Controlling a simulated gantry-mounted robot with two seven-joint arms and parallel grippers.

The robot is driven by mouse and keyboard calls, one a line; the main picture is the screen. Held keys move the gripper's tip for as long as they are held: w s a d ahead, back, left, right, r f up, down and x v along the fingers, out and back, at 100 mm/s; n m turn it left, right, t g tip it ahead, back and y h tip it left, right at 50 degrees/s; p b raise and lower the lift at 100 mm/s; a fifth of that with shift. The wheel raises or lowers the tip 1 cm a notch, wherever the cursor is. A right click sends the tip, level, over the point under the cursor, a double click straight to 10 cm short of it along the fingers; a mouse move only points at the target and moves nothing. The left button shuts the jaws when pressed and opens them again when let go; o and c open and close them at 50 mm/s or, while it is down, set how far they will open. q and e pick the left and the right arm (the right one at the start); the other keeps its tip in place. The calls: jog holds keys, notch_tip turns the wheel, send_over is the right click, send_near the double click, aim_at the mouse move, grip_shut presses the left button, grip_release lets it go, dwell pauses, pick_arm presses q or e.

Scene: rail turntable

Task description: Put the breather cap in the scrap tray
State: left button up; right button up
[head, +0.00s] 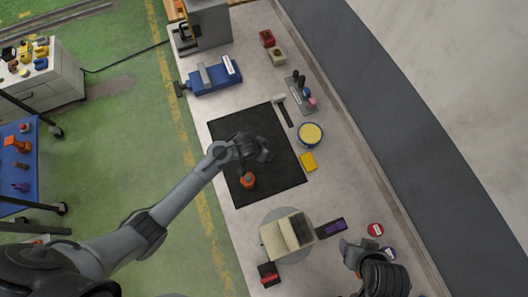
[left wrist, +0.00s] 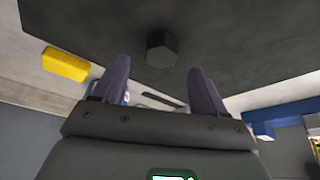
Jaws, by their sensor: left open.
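My left gripper (head: 262,148) is over the black mat (head: 228,128) in the head view, open and pointing down. In the left wrist view its two purple fingers (left wrist: 160,88) stand apart with nothing between the tips. A small dark hexagonal piece (left wrist: 161,49), which may be the breather cap, lies against the mat beyond the fingertips. An orange-red part (head: 248,181) is on the mat below the gripper in the head view. My right gripper (head: 357,247) is at the lower right; its jaws are unclear. I cannot tell which container is the scrap tray.
A round plate (head: 268,217) carries a cream block. A blue-rimmed round dish (head: 311,134) and a yellow block (head: 309,162) lie right of the mat. The yellow block also shows in the left wrist view (left wrist: 65,64). A blue vise (head: 213,79) and a grey tray (head: 302,98) stand farther back.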

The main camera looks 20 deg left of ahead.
pick_arm(q)
jog(key=shift+x, duration=2.15)
jog(key=c, duration=1.2)
